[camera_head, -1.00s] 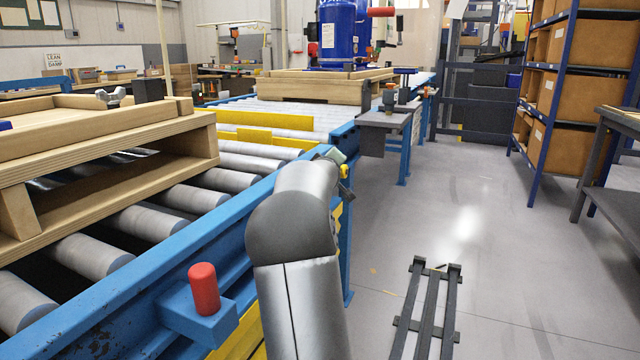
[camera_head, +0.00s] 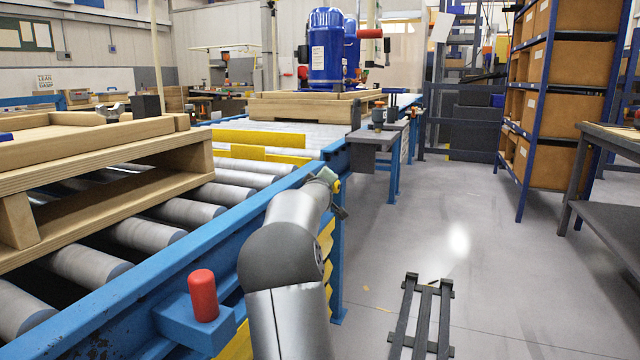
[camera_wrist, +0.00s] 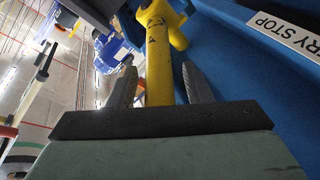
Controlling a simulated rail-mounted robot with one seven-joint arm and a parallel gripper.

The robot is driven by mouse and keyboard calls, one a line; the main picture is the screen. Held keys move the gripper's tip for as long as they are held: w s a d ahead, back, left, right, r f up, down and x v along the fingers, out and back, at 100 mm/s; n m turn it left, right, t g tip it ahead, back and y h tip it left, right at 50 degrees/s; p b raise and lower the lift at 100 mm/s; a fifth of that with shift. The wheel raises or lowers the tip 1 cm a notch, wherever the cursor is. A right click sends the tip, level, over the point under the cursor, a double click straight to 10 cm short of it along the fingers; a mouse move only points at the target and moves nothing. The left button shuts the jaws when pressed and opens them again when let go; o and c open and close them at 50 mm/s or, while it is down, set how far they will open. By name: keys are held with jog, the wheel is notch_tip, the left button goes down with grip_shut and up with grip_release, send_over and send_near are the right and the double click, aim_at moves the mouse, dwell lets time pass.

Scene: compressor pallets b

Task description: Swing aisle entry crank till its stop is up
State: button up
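The crank (camera_wrist: 158,55) is a yellow bar with a thicker yellow hub at its upper end, mounted by a blue panel in the wrist view. My gripper (camera_wrist: 160,85) has one dark finger on each side of the bar. Gaps show between bar and fingers, so it appears open around the crank, not clamped. A white label (camera_wrist: 288,36) ending in "RY STOP" is on the blue panel. In the head view my gripper (camera_head: 340,205) is small beside the blue conveyor rail, mostly hidden by my wrist. Yellow plates (camera_head: 258,138) span the rollers; I cannot tell which belongs to this crank's stop.
A red-knobbed blue bracket (camera_head: 203,296) sits on the near rail. A wooden pallet (camera_head: 110,170) rests on the rollers at left. A blue compressor (camera_head: 328,50) stands on a farther pallet.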

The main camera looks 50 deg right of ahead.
jog(key=v, duration=1.7)
jog(key=shift+p, duration=0.35)
jog(key=shift+s+a+r, duration=0.1)
jog(key=shift+a+r, duration=0.05)
